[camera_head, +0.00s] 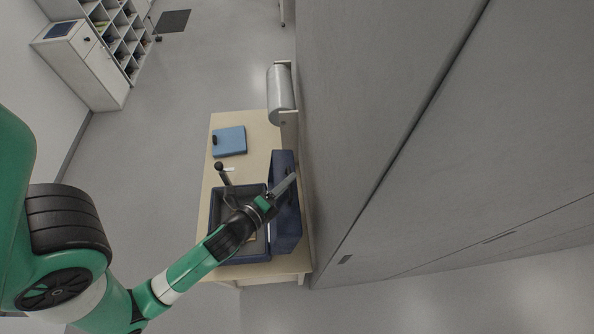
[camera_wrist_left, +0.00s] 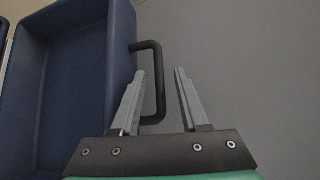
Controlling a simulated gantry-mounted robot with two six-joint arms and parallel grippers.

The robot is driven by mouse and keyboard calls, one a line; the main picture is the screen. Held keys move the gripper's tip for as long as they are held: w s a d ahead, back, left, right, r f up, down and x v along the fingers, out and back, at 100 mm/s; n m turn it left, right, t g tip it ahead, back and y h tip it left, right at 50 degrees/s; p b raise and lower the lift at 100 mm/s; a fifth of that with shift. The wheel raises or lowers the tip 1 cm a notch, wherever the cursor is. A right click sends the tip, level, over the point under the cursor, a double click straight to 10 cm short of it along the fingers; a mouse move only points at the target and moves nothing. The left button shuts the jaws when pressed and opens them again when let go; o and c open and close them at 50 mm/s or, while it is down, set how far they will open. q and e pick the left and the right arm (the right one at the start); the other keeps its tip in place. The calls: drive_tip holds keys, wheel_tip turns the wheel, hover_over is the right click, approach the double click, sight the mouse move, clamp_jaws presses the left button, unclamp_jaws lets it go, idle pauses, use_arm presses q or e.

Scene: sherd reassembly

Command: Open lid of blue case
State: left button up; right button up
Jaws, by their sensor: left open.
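The blue case stands on the wooden table with its lid (camera_head: 286,232) swung up and open on the right side, beside the tray-like base (camera_head: 216,205). The base has a grey inside, partly hidden by my arm. My left gripper (camera_head: 290,178) is over the lid, with its jaws apart. In the left wrist view the hollow lid (camera_wrist_left: 75,80) fills the left side, and a black handle (camera_wrist_left: 153,46) sticks out from its edge. The handle's outer bar lies between the open fingertips (camera_wrist_left: 160,72) in the picture; contact cannot be told. My right gripper is not in view.
A blue flat object (camera_head: 230,141) lies at the far end of the table (camera_head: 262,130). A black-topped upright item (camera_head: 220,168) is near the base. A silver roll (camera_head: 280,95) and a tall grey wall (camera_head: 370,120) bound the right. Floor is free on the left.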

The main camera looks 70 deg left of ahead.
sight(296, 181)
use_arm(q)
drive_tip(key=x, duration=0.5)
clamp_jaws()
drive_tip(key=shift+d, duration=0.1)
idle(1.2)
